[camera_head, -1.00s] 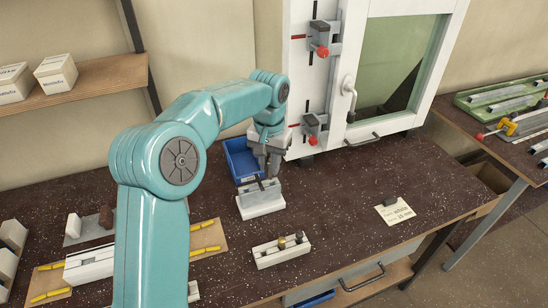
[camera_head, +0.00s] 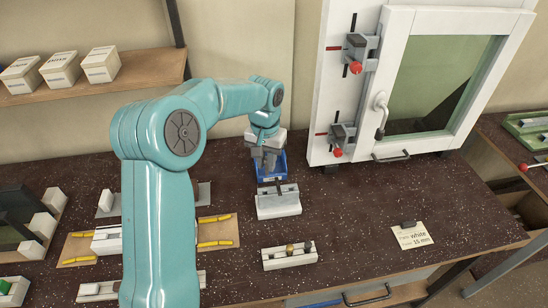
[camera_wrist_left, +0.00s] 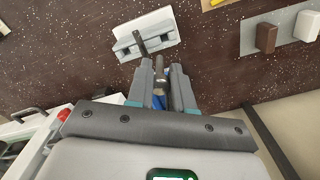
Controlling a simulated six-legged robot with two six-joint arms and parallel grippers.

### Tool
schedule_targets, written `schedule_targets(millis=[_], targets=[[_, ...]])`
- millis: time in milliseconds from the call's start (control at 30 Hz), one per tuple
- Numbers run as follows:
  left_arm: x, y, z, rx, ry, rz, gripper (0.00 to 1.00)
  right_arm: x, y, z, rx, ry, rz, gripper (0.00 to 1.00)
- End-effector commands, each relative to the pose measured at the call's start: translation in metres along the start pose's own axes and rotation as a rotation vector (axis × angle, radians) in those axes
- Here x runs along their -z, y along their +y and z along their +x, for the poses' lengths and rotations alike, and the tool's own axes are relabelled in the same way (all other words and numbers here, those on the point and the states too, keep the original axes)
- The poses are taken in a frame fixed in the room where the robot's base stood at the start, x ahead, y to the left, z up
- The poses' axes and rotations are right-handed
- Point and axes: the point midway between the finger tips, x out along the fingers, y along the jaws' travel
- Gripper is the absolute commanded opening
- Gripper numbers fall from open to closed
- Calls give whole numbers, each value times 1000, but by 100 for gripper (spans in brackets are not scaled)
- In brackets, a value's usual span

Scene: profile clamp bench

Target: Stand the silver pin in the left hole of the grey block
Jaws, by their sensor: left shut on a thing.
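The grey block (camera_head: 292,189) sits on a white base at the middle of the bench. A dark upright piece (camera_wrist_left: 139,42) stands at the block; I cannot tell which hole it is in. My left gripper (camera_head: 268,165) is just behind the block, in front of the blue bin. In the wrist view its fingers (camera_wrist_left: 161,85) are shut on a short grey cylinder, which appears to be the silver pin (camera_wrist_left: 160,74). The pin is apart from the block there. In the head view the fingers mostly hide the pin. The right gripper is not in view.
A blue bin (camera_head: 273,178) stands behind the block. A white holder (camera_head: 275,259) with a brass knob lies in front. A white window frame (camera_head: 322,130) with red-knobbed clamps stands at right. A card (camera_head: 412,238) lies on clear bench right of the block.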

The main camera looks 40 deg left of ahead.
Motion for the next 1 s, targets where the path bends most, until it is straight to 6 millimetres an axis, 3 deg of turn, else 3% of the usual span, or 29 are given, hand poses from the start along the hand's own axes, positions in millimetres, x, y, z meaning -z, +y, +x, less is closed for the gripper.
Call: schedule_targets(millis=[267,800,1000], targets=[[-1,-5,9,0,1,-9,0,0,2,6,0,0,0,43],[1,-4,60,0,1,-11,0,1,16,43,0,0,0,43],[1,-4,63,0,1,-11,0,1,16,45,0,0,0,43]])
